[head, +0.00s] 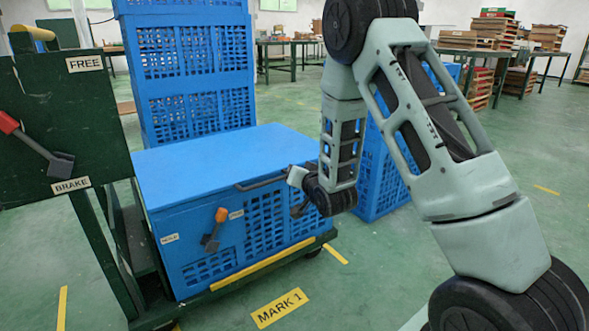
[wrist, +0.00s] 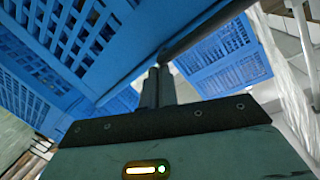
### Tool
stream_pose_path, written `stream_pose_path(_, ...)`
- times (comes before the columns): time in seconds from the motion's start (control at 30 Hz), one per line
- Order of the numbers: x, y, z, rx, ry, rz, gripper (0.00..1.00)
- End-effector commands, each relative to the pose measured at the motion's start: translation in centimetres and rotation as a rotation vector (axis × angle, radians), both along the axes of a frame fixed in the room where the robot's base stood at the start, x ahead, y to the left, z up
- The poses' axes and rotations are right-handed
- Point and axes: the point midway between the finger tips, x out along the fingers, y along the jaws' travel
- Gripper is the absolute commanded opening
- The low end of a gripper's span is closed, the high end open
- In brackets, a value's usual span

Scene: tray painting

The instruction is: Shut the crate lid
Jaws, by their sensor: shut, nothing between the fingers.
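The blue crate (head: 194,240) stands on a green cart at the left of the head view. Its blue lid (head: 215,155) lies over the top and looks flat; no clear gap shows along the front edge. A dark bar handle (head: 262,182) runs along the lid's front right edge, and a dark bar (wrist: 205,30) crosses the top of the wrist view. My gripper (head: 298,210) is at the crate's front right, just below the handle's right end. In the wrist view its fingers (wrist: 158,72) are together and empty, near the bar; contact cannot be told.
A lever with an orange knob (head: 214,230) is on the crate's front. A green panel (head: 70,120) with a red-handled brake lever (head: 35,145) rises at the left. Stacked blue crates (head: 190,70) stand behind, another (head: 375,180) at right. Floor in front is clear.

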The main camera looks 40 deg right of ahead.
Motion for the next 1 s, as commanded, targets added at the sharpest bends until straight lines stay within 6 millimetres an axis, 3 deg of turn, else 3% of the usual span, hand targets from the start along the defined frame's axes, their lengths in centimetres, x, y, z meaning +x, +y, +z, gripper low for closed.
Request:
stream_pose_path(0.03, -0.1, 0.2, -1.2, 0.003, 0.011, 0.004, 0.00)
stream_pose_path(0.23, -0.1, 0.4, -2.4, 0.005, 0.023, 0.009, 0.00)
stream_pose_path(0.73, -0.3, 0.9, -2.6, 0.006, 0.028, 0.018, 0.00)
stream_pose_path(0.87, -1.4, 1.1, -2.2, 0.007, 0.026, 0.017, 0.00)
stream_pose_path(1.0, -3.9, 1.4, -1.4, 0.006, 0.022, 0.015, 0.00)
